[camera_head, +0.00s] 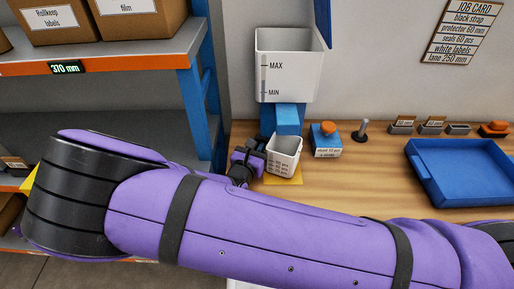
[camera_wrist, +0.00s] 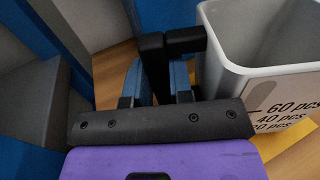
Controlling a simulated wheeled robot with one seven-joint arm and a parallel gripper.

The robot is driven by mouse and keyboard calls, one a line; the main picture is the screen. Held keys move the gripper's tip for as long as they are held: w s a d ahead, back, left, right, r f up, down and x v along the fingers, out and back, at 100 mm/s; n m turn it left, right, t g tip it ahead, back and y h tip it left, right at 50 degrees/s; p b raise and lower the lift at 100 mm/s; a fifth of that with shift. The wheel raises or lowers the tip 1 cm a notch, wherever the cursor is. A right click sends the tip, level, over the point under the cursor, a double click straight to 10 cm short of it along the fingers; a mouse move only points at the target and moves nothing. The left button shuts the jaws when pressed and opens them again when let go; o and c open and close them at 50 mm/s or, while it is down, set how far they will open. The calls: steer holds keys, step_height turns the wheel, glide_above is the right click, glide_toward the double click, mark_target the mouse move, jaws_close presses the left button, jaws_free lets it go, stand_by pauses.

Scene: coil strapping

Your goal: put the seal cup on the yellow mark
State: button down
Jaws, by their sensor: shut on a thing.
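The seal cup (camera_head: 284,156) is a small white square cup with a black handle and printed fill lines. It stands upright, on or just above the yellow mark (camera_head: 285,180), which shows around its lower edge; I cannot tell if it touches. The cup also shows at the right of the wrist view (camera_wrist: 262,90), where its inside looks empty. My gripper (camera_head: 254,160) is at the cup's left side. In the wrist view its blue-padded fingers (camera_wrist: 158,82) are shut on the black handle. My purple arm hides the bench in front.
A white hopper (camera_head: 289,75) marked MAX and MIN hangs on the wall behind the cup, with a blue chute below. A blue box with an orange knob (camera_head: 326,140) stands to the right. A blue tray (camera_head: 463,172) lies farther right. A shelf with a blue post is at left.

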steer(key=shift+f, duration=0.25)
steer(key=shift+f, duration=0.15)
steer(key=c, duration=1)
jaws_free()
steer(key=shift+s, duration=0.15)
steer(key=v, duration=1.1)
steer(key=shift+s+a, duration=0.2)
steer(key=shift+s, duration=0.15)
